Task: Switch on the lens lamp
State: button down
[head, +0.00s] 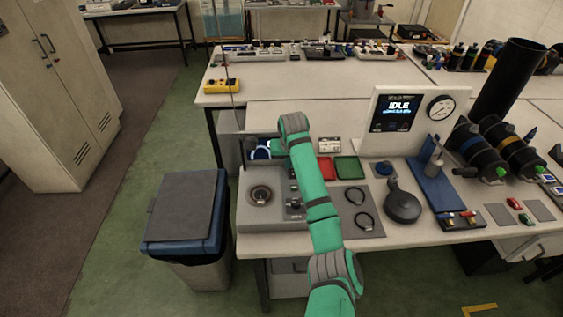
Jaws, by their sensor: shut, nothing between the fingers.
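A dark round head on a short arm (402,206), which looks like the lens lamp, sits on the bench right of the grey mat. Its arm runs back to a small blue-topped base (382,169). I cannot make out its switch or any light from it. My green arm rises from the bottom of the head view, left of the lamp, and bends at the wrist above the bench's left part.
A grey fixture with a round socket (261,194) stands left of my arm.

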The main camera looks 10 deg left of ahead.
jog(key=r, duration=0.4)
jog(key=shift+s+d+r, duration=0.15)
jog(key=shift+s+d, duration=0.05)
jog(key=shift+d, duration=0.1)
jog(key=v, duration=0.9)
jog(key=shift+s+a+r, duration=0.15)
jog(key=shift+a+r, duration=0.15)
jog(key=shift+r, duration=0.05)
jog(key=shift+d, duration=0.15)
jog(key=shift+s+d+r, duration=0.3)
jog(key=shift+s+d, duration=0.15)
jog(key=shift+d, duration=0.1)
jog(key=x, duration=0.9)
jog(key=s+x, duration=0.1)
jog(key=x, duration=0.4)
jog(key=shift+s+f, duration=0.15)
jog(key=shift+f, duration=0.1)
